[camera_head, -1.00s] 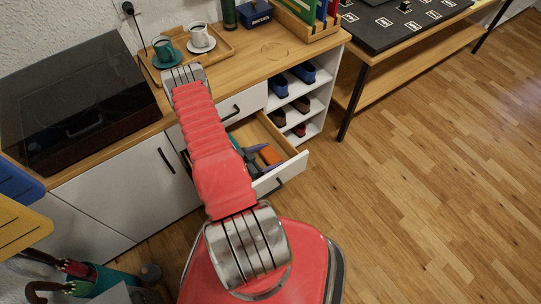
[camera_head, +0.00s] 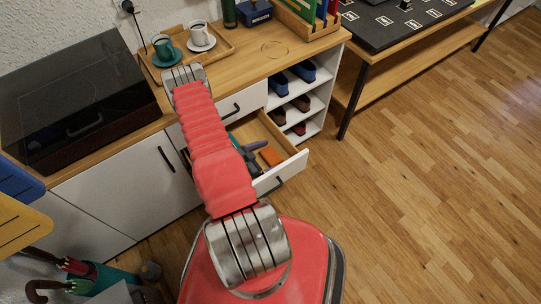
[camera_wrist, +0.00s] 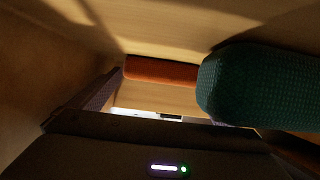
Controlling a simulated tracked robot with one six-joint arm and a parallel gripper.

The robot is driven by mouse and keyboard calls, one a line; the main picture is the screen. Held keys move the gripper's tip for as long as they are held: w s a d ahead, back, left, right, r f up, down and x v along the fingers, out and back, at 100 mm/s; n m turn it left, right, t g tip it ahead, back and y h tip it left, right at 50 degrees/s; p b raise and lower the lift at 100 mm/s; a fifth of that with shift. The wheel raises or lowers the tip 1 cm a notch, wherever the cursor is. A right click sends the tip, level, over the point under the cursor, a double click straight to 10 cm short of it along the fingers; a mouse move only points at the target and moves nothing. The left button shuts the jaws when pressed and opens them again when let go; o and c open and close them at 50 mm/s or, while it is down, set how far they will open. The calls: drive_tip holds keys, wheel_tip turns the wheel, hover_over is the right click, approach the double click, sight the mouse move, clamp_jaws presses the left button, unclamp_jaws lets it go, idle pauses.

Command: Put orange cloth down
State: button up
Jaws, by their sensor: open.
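The orange cloth (camera_head: 270,156) lies in the open drawer (camera_head: 296,166), towards its front right. In the wrist view the orange cloth (camera_wrist: 160,70) looks like a small roll on the drawer floor, apart from my jaws. My gripper (camera_head: 255,147) is low in the drawer, to the left of the cloth, partly hidden by my arm. It is open; one finger shows at the left of the wrist view, and the other is mostly hidden behind a teal item (camera_wrist: 255,85). Nothing shows held between the fingers.
The teal item fills the right of the wrist view, close to the gripper. Drawer walls surround it. A shelf with shoes (camera_head: 300,103) stands right of the drawer. A tray (camera_head: 219,45) with two cups is on the countertop. The wooden floor at right is clear.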

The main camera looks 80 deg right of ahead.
drive_tip(key=shift+r, duration=0.55)
drive_tip(key=shift+v, duration=3.8)
